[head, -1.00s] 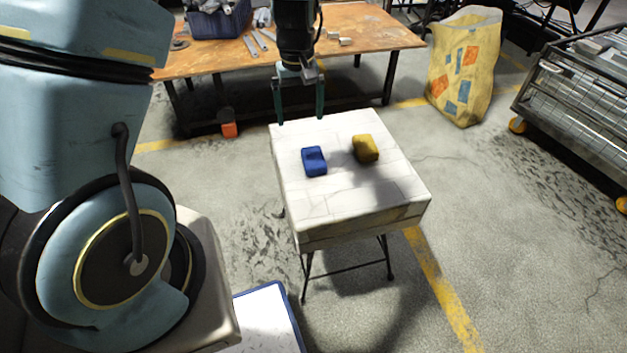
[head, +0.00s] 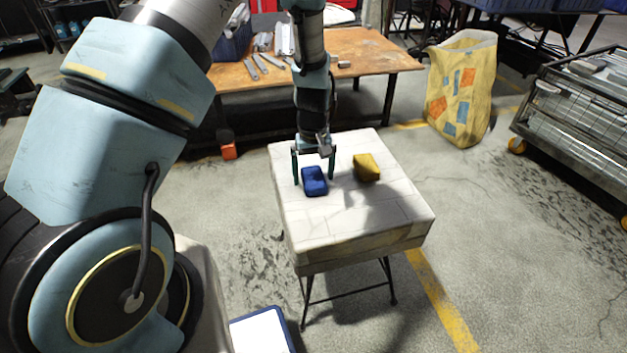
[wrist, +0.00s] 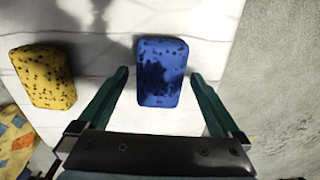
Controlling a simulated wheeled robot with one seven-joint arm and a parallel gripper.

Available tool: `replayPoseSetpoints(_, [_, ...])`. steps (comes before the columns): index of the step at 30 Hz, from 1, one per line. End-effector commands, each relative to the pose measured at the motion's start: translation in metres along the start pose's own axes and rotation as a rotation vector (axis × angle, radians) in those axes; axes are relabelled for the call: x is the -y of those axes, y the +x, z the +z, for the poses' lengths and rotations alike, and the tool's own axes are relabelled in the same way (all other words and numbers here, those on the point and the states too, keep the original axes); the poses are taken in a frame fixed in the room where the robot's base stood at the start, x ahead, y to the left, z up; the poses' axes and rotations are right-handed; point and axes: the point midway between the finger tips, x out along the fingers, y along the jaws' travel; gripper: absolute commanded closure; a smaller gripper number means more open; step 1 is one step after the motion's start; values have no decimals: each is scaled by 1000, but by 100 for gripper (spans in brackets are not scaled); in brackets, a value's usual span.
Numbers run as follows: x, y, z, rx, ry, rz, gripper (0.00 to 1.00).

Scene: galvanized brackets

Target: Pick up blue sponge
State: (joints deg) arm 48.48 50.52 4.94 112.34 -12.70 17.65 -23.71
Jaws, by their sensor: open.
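The blue sponge (head: 314,181) lies on a white, cracked-looking block table (head: 350,225), left of a yellow sponge (head: 367,167). My gripper (head: 314,182) is open and pointing down, with its green fingers on either side of the blue sponge in the head view. In the wrist view the blue sponge (wrist: 161,71) sits ahead of the fingertips and between their lines. The gripper (wrist: 162,72) holds nothing there. I cannot tell how high the fingertips are above the table top.
In the wrist view the yellow sponge (wrist: 43,76) is left of the fingers, apart from them. An orange-brown workbench (head: 375,55) with metal brackets stands behind. A yellow patterned bag (head: 460,90) and a wire cart (head: 580,115) are at the right.

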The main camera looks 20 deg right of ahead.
Motion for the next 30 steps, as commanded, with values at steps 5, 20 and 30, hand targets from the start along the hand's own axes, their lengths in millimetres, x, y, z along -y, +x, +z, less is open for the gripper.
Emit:
replayPoseSetpoints(5, [0, 10, 0, 0, 0, 1, 0])
replayPoseSetpoints(20, [0, 10, 0, 0, 0, 1, 36])
replayPoseSetpoints(30, [0, 10, 0, 0, 1, 1, 74])
